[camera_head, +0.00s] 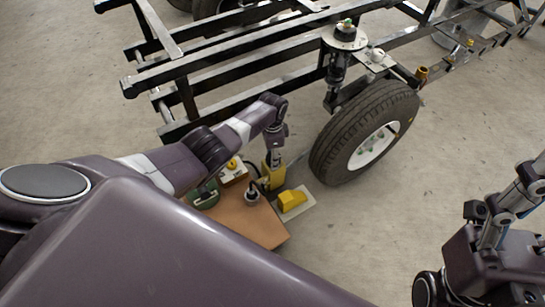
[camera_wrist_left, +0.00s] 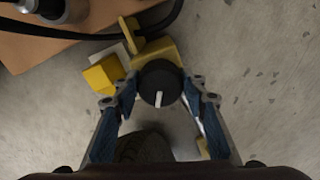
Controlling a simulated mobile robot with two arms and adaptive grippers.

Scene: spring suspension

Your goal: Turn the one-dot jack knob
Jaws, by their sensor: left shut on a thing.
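The jack knob is a round black knob (camera_wrist_left: 160,80) with a short white pointer mark, on a yellow jack body (camera_wrist_left: 157,50). My left gripper (camera_wrist_left: 161,88) is shut on the knob in the left wrist view, one blue-padded finger on each side. The white mark points toward the bottom of that view. No dots can be made out. In the head view my left gripper (camera_head: 277,152) reaches down to the yellow jack body (camera_head: 271,176), and the knob is hidden. My right gripper (camera_head: 497,226) is at the lower right, away from the jack; its fingertips are unclear.
A yellow wedge (camera_head: 292,199) lies on a pale plate beside the jack. A brown board (camera_head: 255,225) carries a green part, a yellow-topped box and a dark cylinder. A tyre (camera_head: 350,136) and black frame (camera_head: 205,72) stand close behind. The floor at right is open.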

